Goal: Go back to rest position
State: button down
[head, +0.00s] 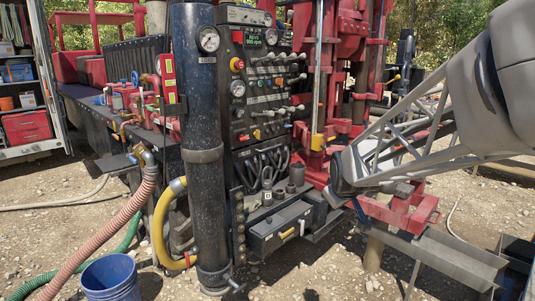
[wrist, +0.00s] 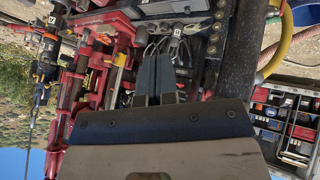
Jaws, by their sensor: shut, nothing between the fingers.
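My gripper (wrist: 157,58) shows in the wrist view as two dark fingers side by side, shut with nothing between them. It points toward the lower part of the black control panel, which appears upside down there. In the head view my pale arm comes in from the right, and its dark end is in front of the red rig frame, right of the control panel (head: 262,85). The fingers are not clear in the head view.
A thick black column (head: 203,120) stands left of the panel, with levers (head: 275,60) on the panel's front. A blue bucket (head: 110,278), a pink hose (head: 115,225) and a yellow hose (head: 160,225) are at lower left. Grey steel beams (head: 430,255) lie at lower right.

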jog(key=s+f+m+g, duration=0.2)
jog(key=s+m+g, duration=0.3)
jog(key=s, duration=2.9)
jog(key=shift+a+m, duration=0.35)
jog(key=shift+m, duration=0.25)
